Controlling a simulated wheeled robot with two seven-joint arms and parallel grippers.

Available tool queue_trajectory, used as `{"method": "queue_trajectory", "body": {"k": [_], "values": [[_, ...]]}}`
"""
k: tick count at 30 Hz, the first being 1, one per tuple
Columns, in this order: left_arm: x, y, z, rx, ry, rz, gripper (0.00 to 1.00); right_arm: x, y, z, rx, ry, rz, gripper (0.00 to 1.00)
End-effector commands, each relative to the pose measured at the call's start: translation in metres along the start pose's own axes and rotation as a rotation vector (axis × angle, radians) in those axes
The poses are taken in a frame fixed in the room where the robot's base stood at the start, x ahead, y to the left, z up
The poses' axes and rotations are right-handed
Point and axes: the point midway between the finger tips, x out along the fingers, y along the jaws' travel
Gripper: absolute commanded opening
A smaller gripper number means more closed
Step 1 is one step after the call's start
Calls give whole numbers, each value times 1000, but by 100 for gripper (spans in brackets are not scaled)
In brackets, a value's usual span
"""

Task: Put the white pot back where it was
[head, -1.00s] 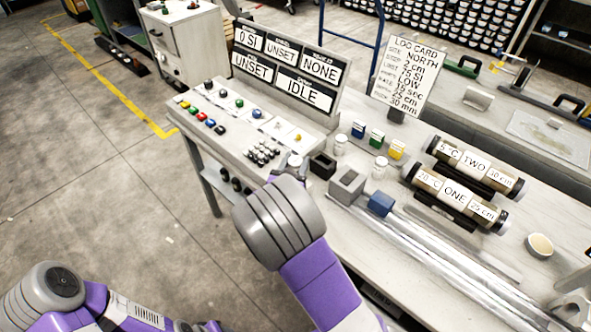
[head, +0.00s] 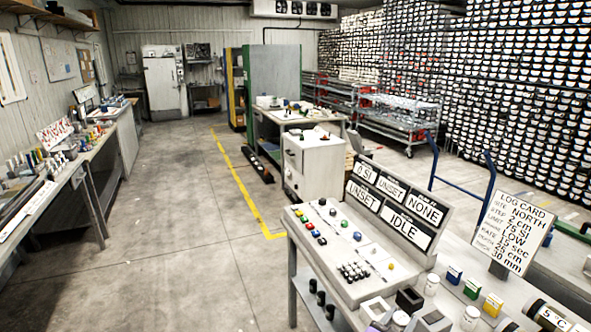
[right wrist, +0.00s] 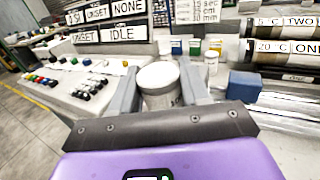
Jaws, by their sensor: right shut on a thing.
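The white pot (right wrist: 160,84) is between the two grey fingers of my right gripper (right wrist: 160,92) in the right wrist view, and the gripper is shut on it. The pot looks upright, and its base is hidden by the gripper body. In the head view, my right gripper (head: 388,320) shows only in part at the bottom edge, beside the console's front right end. Two similar white-lidded jars, one at the back (head: 432,284) and one nearer (head: 470,318), stand on the bench. My left gripper is out of view.
A console (head: 340,255) with buttons and display panels stands left of the gripper. Blue, green and yellow small boxes (head: 472,287) and a log card (head: 512,228) stand farther right.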

Motion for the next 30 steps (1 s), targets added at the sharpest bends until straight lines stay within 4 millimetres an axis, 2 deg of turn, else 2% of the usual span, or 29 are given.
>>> {"method": "queue_trajectory", "body": {"k": [10, 18, 24, 30], "values": [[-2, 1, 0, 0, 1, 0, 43, -46, 15, -63, -13, -19, 82, 7], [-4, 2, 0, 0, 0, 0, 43, -94, 11, -122, -11, -12, 183, 7], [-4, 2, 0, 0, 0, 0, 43, -112, 7, -142, -3, -3, 225, 7], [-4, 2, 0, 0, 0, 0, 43, -114, 6, -144, 4, 1, 229, 7]]}}
